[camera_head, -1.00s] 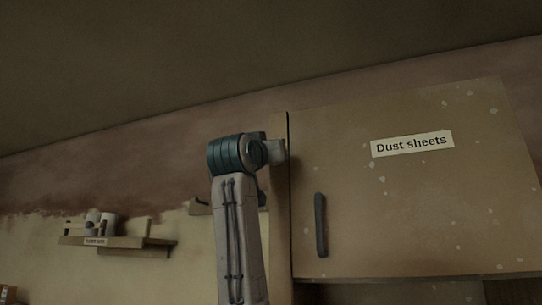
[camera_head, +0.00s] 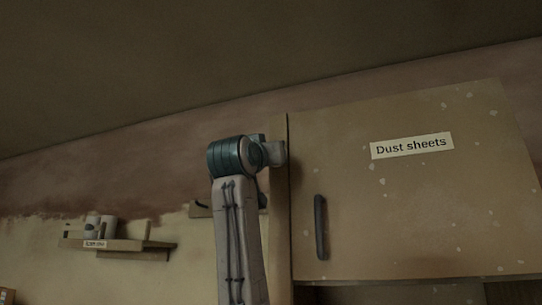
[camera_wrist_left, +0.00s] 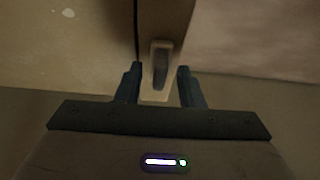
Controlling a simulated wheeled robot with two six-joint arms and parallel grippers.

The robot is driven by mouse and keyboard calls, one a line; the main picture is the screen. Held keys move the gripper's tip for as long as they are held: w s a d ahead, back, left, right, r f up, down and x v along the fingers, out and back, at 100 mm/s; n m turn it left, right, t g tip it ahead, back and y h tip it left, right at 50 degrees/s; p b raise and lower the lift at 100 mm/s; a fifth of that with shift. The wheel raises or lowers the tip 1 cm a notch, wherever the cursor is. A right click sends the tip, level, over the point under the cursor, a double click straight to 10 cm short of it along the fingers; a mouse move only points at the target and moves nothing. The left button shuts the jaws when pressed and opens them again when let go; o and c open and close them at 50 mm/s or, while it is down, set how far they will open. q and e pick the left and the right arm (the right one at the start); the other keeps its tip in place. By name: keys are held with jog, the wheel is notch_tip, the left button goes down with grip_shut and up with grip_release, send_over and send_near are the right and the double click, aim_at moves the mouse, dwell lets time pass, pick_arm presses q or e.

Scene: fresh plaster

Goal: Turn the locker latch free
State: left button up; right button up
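The locker door (camera_head: 410,210) is a tan panel labelled "Dust sheets" with a dark upright handle (camera_head: 321,227), and it looks closed. In the left wrist view the latch (camera_wrist_left: 160,68) is a pale plate with a dark grey turn piece, on the locker's narrow side frame (camera_wrist_left: 163,22) beside the door seam. My left gripper (camera_wrist_left: 160,70) is open, with one dark finger on each side of the latch; gaps show between them. In the head view my left wrist hides the latch and fingers at the locker's left edge. My right gripper is not in view.
A small wall shelf (camera_head: 130,244) with cups and a label is at the lower left. Another small wooden piece (camera_head: 200,210) shows on the wall behind my left arm. An opening lies below the locker door.

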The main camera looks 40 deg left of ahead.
pick_arm(q)
jog(key=b+v, duration=0.5)
jog(key=v, duration=0.5)
jog(key=shift+s+f, duration=0.15)
jog(key=shift+s, duration=0.05)
jog(key=shift+f, duration=0.1)
